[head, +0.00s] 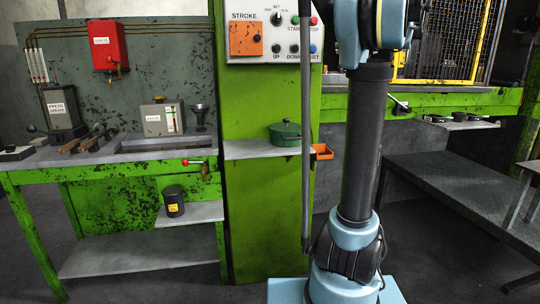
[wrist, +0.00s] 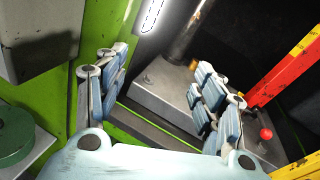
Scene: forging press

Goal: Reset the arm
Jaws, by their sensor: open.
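My arm stands upright in the head view, right of centre, on its light blue base. Its upper end runs out of the top of that view, so the gripper does not show there. In the wrist view my gripper (wrist: 158,78) is open, with one blue-and-white padded finger on the left and one on the right. Nothing is held between the fingers. Beyond them are a grey block (wrist: 165,98) with a dark post and a green edge.
A green post carries the control panel (head: 273,32), with a shelf holding a green pot (head: 285,134). A workbench (head: 30,172) stands left and a low dark table (head: 450,190) right. A yellow-framed mesh guard (head: 440,82) is behind. The wrist view shows a red-and-yellow bar (wrist: 285,70).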

